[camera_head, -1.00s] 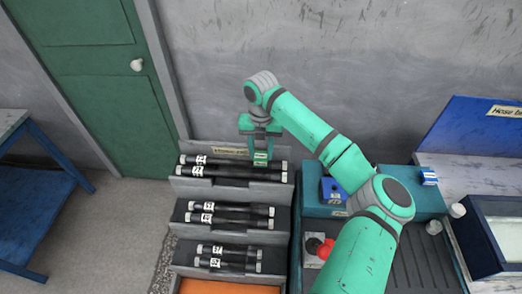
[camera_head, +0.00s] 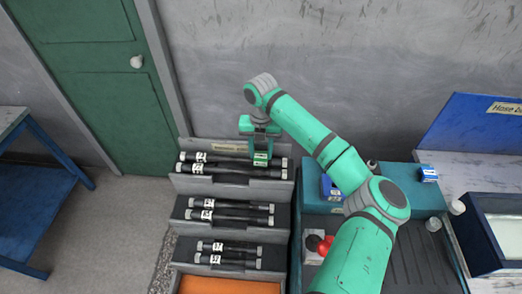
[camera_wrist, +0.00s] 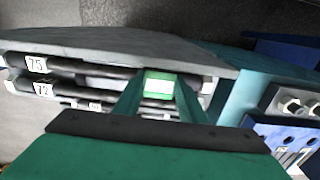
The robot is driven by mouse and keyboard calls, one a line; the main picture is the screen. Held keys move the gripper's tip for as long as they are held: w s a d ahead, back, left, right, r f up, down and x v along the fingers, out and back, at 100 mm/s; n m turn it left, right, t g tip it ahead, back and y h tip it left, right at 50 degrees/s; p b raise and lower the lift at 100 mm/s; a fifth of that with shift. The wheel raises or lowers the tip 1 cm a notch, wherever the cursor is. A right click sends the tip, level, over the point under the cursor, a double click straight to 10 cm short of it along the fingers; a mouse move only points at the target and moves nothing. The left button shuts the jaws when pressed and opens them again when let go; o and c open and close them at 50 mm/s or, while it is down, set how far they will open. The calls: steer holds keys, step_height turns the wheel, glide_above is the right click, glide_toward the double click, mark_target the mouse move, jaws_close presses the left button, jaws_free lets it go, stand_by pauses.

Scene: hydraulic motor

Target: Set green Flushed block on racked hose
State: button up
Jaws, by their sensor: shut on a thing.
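My gripper (camera_head: 260,152) points down over the right part of the rack's top tier, shut on a small green block (camera_head: 260,159) with a white label. In the wrist view the block (camera_wrist: 160,83) sits between the two fingers, above the racked black hoses. Two hoses lie on the top tier: the rear one (camera_head: 230,160) and the front one (camera_head: 230,171). Their white tags read about 75 (camera_wrist: 37,64) and 72 (camera_wrist: 43,89) in the wrist view. The block overlaps the hoses in view; I cannot tell whether it touches one.
The stepped grey rack (camera_head: 230,187) holds more hoses on its lower tiers. A blue table (camera_head: 40,190) stands at left.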

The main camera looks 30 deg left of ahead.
mark_target(261, 154)
steer(key=shift+f, duration=0.1)
steer(key=o, duration=1.1)
step_height(261, 154, up, 11)
steer(key=shift+f, duration=0.1)
